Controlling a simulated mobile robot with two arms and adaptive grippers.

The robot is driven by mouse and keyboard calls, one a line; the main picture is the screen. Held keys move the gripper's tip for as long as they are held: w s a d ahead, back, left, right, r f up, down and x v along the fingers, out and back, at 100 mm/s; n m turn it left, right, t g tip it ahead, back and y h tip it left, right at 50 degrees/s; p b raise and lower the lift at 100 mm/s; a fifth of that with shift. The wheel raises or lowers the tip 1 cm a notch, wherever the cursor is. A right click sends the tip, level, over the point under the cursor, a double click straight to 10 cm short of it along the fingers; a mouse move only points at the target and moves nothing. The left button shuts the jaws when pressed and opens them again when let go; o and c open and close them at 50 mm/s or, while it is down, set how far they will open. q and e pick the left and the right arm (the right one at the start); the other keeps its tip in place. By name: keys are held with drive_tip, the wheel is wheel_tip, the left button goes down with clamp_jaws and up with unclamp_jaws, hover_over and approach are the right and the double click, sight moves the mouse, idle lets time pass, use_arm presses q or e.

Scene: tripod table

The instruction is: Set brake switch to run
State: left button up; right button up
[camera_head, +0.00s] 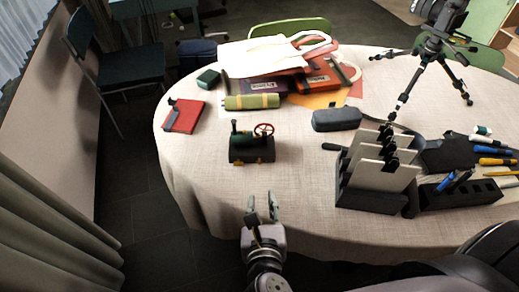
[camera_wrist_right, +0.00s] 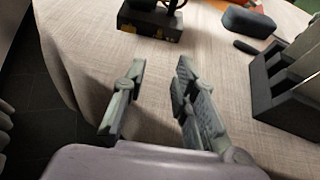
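A small dark machine (camera_head: 251,152) with a red spoked wheel (camera_head: 264,130) and a short dark upright post stands on the table. Its dark base (camera_wrist_right: 152,22), with yellowish marks on the front, shows at the top of the right wrist view; its upper part is cut off there. I cannot make out which part is the brake switch or how it is set. My right gripper (camera_head: 263,206) is open and empty at the table's front edge, nearer to me than the machine and apart from it. Its spread fingers show in the wrist view (camera_wrist_right: 158,82). My left gripper is not in view.
The round cloth-covered table (camera_head: 200,160) is clear between gripper and machine. A black rack (camera_head: 370,198) with upright plates stands to the right, a dark case (camera_head: 337,119) behind it. A red notebook (camera_head: 184,116) lies left; a green roll (camera_head: 252,101) lies behind the machine.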

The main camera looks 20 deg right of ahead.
sight(260, 162)
drive_tip(key=b+x, duration=0.1)
drive_tip(key=x, duration=1.5)
drive_tip(key=shift+w+d, duration=0.1)
drive_tip(key=shift+w, duration=0.15)
drive_tip(key=shift+c, duration=0.3)
clamp_jaws()
